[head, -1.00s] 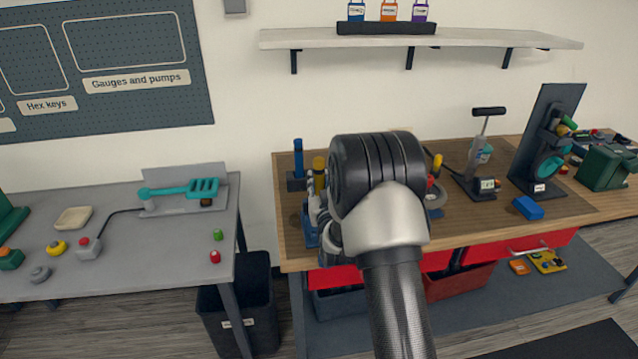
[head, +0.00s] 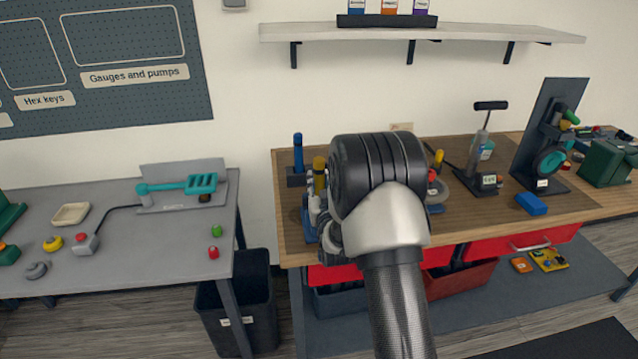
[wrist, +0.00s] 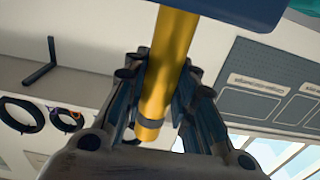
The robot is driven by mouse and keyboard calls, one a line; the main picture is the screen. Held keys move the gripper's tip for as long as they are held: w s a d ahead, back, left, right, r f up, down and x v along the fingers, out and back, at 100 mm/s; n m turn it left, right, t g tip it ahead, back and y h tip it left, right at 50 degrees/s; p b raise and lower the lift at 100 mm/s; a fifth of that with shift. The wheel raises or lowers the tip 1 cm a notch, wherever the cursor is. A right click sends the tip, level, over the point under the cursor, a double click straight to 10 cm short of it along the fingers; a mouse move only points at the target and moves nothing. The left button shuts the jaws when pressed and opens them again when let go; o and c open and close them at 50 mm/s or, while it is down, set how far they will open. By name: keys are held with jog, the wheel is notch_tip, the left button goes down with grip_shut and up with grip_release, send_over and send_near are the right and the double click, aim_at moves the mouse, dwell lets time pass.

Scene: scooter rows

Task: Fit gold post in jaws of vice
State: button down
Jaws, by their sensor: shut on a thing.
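The gold post (head: 319,172) stands roughly upright at the left part of the wooden bench, just left of my wrist. In the wrist view the gold post (wrist: 168,70) runs between my fingers, with a dark band near one end. My gripper (wrist: 155,95) is shut on it; in the head view my gripper (head: 318,212) is mostly hidden behind my wrist. A blue body (head: 308,226), which looks like part of the vice, shows beside my gripper. A dark blue part (wrist: 235,10) crosses the post's far end in the wrist view. I cannot tell whether the post sits in the jaws.
A blue post (head: 298,150) stands in a dark holder behind the gold post. A pump (head: 485,150), a blue block (head: 531,204) and a dark upright stand (head: 540,140) are farther right. A grey table (head: 130,260) stands left, across a gap with a bin (head: 238,310).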

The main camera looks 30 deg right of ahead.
jog(key=shift+f, duration=0.2)
dwell(0.3)
jog(key=c, duration=1.5)
grip_release()
jog(key=shift+c, duration=0.2)
jog(key=o, duration=0.3)
jog(key=shift+f, duration=0.1)
jog(key=v, duration=1.2)
